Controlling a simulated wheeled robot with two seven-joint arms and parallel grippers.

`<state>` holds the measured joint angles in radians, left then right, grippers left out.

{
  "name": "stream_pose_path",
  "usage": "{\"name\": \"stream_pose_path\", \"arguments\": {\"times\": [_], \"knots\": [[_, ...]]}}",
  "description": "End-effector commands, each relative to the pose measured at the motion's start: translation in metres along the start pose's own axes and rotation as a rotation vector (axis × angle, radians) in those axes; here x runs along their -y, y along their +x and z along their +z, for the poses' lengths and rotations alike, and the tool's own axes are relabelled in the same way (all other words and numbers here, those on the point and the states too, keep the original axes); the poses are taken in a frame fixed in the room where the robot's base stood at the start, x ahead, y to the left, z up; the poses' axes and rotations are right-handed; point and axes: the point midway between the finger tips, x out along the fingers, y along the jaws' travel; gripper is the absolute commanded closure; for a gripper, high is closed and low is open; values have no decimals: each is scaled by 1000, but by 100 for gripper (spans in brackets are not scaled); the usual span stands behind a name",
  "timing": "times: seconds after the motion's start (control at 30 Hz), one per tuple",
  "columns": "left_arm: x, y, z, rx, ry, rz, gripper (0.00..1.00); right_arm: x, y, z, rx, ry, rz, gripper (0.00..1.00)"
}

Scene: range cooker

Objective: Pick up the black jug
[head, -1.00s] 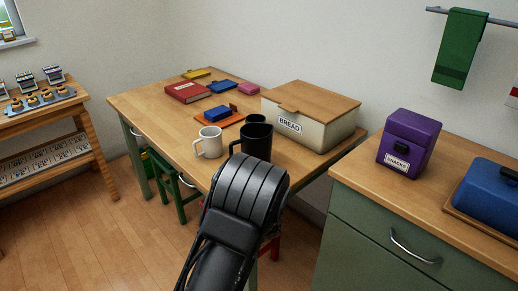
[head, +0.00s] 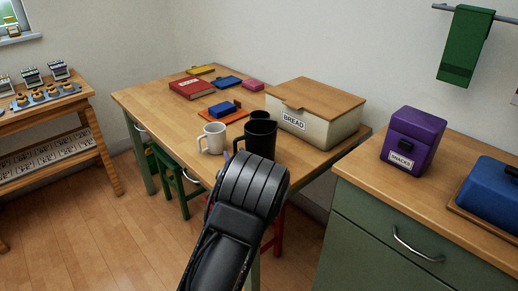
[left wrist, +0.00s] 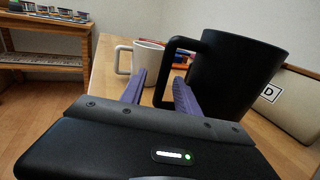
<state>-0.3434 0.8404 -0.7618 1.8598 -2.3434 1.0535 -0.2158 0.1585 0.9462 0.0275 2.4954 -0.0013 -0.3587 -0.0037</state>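The black jug (head: 261,138) stands upright near the front edge of the wooden table. My left arm hides its lower part in the head view. In the left wrist view the jug (left wrist: 236,75) is large and close, with its square handle (left wrist: 165,72) pointing left. My left gripper (left wrist: 160,80) is open, its two purple fingers apart on either side of the handle's line. Whether they touch the handle I cannot tell. In the head view the fingers are mostly hidden behind my wrist. My right gripper is not in view.
A white mug (head: 213,138) stands just left of the jug. Another dark vessel (head: 259,115) shows behind it. The bread box (head: 304,129) is close behind to the right. A blue block on an orange board (head: 221,111) and books (head: 193,88) lie farther back. The table's left part is clear.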

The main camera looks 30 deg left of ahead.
Motion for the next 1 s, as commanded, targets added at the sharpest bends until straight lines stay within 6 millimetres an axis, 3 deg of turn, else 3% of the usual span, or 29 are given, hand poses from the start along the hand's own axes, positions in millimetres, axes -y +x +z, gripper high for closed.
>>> {"name": "stream_pose_path", "arguments": {"times": [0.1, 0.23, 0.83, 1.0], "knots": [[0, 19, 0, 2, 2, 2, 62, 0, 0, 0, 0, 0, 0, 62], [1, 30, 0, 1, 2, 0, 62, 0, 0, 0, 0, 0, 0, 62], [1, 31, 0, 0, 1, 0, 62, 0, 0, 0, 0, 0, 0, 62], [1, 31, 0, 0, 0, 0, 75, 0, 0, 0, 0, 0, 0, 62]]}}
